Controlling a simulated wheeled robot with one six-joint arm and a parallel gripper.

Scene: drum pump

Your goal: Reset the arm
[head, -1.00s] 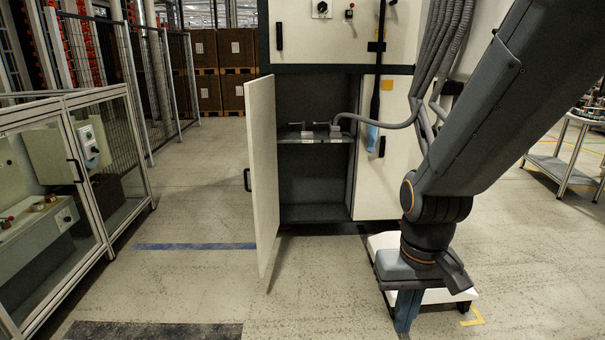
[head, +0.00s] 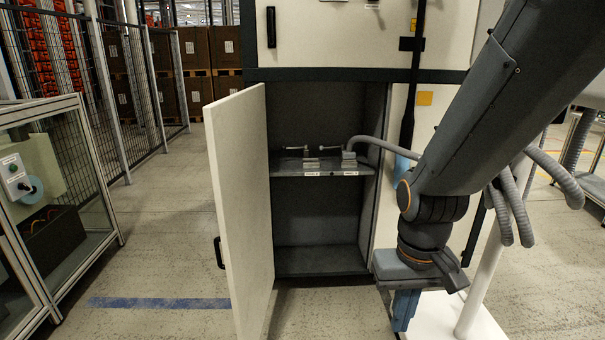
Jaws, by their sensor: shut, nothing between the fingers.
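My arm comes down from the upper right of the head view, in front of the cabinet's right side. My gripper (head: 405,311) hangs at its lower end, pointing down, with blue fingers that are shut and empty. It is to the right of the open compartment and apart from the cabinet (head: 352,74). The fingertips are near the picture's lower edge.
The cabinet's white door (head: 240,200) stands open toward me. Inside, a grey shelf (head: 285,171) bears small valve-like fittings and a hose end. A glass-sided enclosure (head: 60,190) stands at the left. The floor between it and the door is clear.

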